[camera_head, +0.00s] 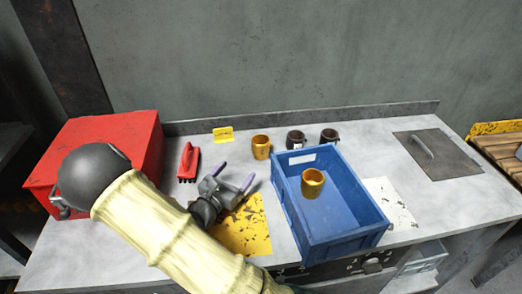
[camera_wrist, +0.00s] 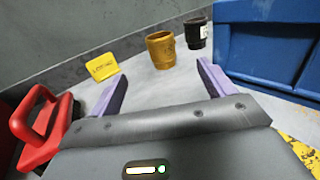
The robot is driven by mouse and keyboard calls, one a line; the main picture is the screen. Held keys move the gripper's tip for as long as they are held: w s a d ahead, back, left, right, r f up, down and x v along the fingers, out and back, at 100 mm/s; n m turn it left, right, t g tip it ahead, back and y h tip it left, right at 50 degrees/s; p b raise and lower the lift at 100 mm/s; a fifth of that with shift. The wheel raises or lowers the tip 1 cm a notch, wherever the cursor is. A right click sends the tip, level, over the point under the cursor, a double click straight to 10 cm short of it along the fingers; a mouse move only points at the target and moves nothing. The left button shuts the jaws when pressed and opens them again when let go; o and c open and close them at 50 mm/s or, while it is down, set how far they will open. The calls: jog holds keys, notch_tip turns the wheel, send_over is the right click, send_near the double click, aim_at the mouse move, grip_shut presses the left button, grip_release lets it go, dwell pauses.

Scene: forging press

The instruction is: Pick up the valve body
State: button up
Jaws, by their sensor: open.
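A brass-coloured cup-shaped part (camera_head: 261,147) stands upright on the grey bench left of the blue crate; it also shows ahead of the fingers in the wrist view (camera_wrist: 161,50). A similar brass-coloured part (camera_head: 312,184) is upright inside the blue crate (camera_head: 379,231). Two dark cup-shaped parts stand behind the crate, one left (camera_head: 296,140) and one right (camera_head: 329,138). I cannot tell which of these is the valve body. My gripper (camera_head: 236,172) is open and empty, its purple fingers pointing toward the bench brass part, short of it and apart from it.
A red toolbox (camera_head: 118,130) stands at the left, with a red-handled brush (camera_head: 188,162) beside it. A small yellow sign (camera_head: 223,135) is at the back. A yellow worn plate (camera_head: 254,228) lies near my gripper. A handled metal plate (camera_head: 440,155) lies at the right.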

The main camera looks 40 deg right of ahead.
send_near(264, 138)
jog(key=shift+w+d+r+p, duration=0.1)
jog(key=shift+d+p, duration=0.1)
jog(key=shift+d, duration=0.2)
jog(key=shift+w+d+r+p, duration=0.1)
jog(key=shift+w+d+p, duration=0.1)
jog(key=shift+d, duration=0.15)
jog(key=shift+w+d, duration=0.2)
jog(key=shift+d, duration=0.2)
jog(key=shift+p+x, duration=0.35)
jog(key=shift+x, duration=2.3)
jog(key=shift+a+f, duration=0.1)
jog(key=c, duration=1.3)
